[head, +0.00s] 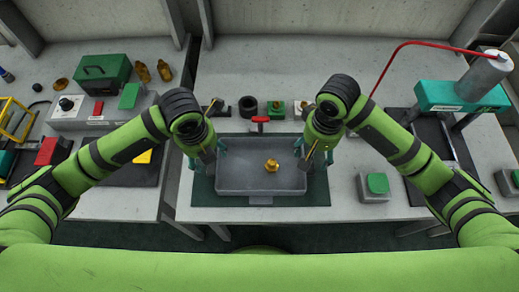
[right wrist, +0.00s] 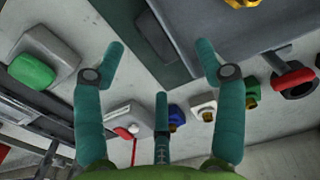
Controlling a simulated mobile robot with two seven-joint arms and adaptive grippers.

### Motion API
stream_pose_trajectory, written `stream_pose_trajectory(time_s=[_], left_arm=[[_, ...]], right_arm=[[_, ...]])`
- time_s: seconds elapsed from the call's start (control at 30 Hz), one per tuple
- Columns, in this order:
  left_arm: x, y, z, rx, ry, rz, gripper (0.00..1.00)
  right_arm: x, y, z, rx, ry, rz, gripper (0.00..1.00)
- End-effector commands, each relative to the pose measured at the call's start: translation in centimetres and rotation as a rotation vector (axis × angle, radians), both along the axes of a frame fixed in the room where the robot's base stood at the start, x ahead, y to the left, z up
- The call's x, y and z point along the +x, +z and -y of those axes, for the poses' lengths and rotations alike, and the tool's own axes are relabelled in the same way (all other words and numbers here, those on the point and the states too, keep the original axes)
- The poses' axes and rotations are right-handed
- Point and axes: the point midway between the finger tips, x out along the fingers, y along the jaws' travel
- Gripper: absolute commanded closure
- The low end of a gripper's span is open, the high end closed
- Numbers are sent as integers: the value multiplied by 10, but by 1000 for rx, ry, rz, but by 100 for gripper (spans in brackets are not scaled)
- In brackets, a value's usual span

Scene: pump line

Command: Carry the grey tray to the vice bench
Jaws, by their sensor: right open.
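The grey tray (head: 230,180) lies on a dark green mat (head: 205,195) at the front of the middle bench. A brass fitting (head: 271,166) sits inside it, right of centre. My left gripper (head: 206,154) is over the tray's left edge, fingers spread, with nothing seen between them. My right gripper (head: 313,154) is open and empty over the tray's right edge. In the right wrist view the fingers of my right gripper (right wrist: 160,52) are wide apart, and part of the tray (right wrist: 235,38) shows beyond them. I cannot tell whether either gripper touches it. I cannot identify the vice bench.
Behind the tray stand a red-handled valve (head: 260,119), a black ring (head: 248,106) and small coloured blocks. A teal press (head: 450,95) and a green button box (head: 376,184) are at right. The left bench holds a green toolbox (head: 101,72). A gap separates the benches.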

Motion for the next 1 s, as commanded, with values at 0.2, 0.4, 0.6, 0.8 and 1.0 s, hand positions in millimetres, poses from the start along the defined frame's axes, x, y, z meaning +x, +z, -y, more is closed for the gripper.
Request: stream_pose_trajectory(time_s=[0.2, 0.4, 0.6, 0.8, 1.0], left_arm=[[0, 1, -3, 17, -42, -6, 29], [1, -2, -3, 15, -39, -5, 29], [3, -25, -3, 15, -38, -8, 29], [6, -53, -3, 15, -36, -6, 29], [9, -68, -2, 14, -38, -3, 29]], right_arm=[[1, 1, 3, -11, -11, -8, 29], [1, -1, 3, -11, -10, -7, 29], [0, -25, 3, -12, -11, -9, 29], [0, -53, 3, -11, -10, -8, 29], [0, -68, 3, -10, -10, -6, 29]])
